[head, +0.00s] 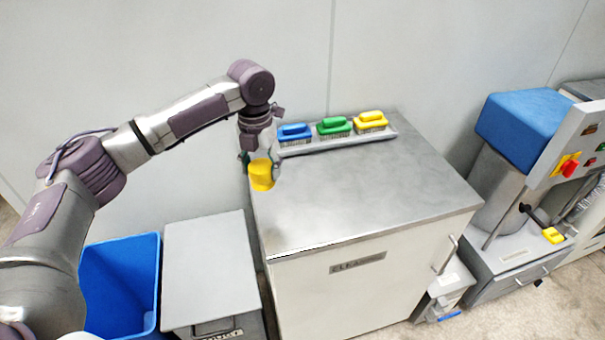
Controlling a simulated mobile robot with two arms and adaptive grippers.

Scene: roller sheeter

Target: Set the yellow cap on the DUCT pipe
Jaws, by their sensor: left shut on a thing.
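The yellow cap (262,176) is a short round cylinder. My left gripper (261,163) is shut on it and points down, with the cap at its fingertips. In the picture the cap shows against the left edge of the metal-topped cabinet, near its back left corner; I cannot tell its exact height over the top. I cannot make out a pipe marked DUCT in this view. My right gripper is not in view.
Blue (295,133), green (334,126) and yellow (370,121) brushes stand on a rack at the back of the cabinet (370,195), whose top is otherwise bare. A blue bin (120,285) and a grey lidded box (208,270) stand left. A machine (525,125) stands right.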

